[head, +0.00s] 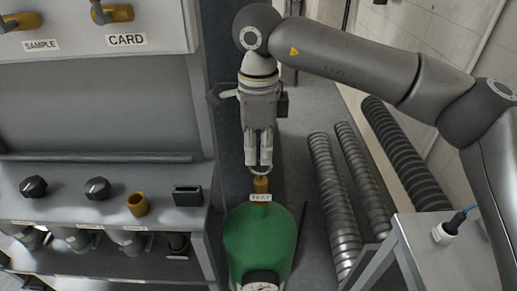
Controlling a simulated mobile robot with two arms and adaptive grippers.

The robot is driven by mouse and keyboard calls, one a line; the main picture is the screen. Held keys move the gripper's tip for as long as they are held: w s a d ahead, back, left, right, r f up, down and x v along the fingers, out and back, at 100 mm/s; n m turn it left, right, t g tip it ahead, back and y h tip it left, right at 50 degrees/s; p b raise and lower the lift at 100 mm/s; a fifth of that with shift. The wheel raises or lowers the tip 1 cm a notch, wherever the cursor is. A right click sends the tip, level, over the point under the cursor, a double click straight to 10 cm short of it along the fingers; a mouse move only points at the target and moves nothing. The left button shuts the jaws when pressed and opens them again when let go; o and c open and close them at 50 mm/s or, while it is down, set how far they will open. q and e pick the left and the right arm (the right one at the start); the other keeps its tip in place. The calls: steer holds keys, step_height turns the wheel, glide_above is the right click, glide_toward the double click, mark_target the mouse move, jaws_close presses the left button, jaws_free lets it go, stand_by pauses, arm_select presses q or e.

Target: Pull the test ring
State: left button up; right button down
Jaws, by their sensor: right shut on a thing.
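The test ring (262,170) shows as a thin curved piece at the fingertips, just above a yellow fitting (261,185) on top of the green tank (259,243). A white TEST label (261,197) sits below the fitting. My right gripper (260,164) points down over the tank, its fingers close together and shut on the ring. The fingers hide part of the ring. My left gripper does not show.
A grey panel on the left carries black knobs (97,188), a yellow cup-like part (137,204) and SAMPLE and CARD labels. Ribbed hoses (334,205) lie on the right. A grey stand (440,262) is at lower right.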

steer(key=shift+r, duration=0.95)
steer(key=c, duration=1.6)
jaws_free()
step_height(320, 180, up, 12)
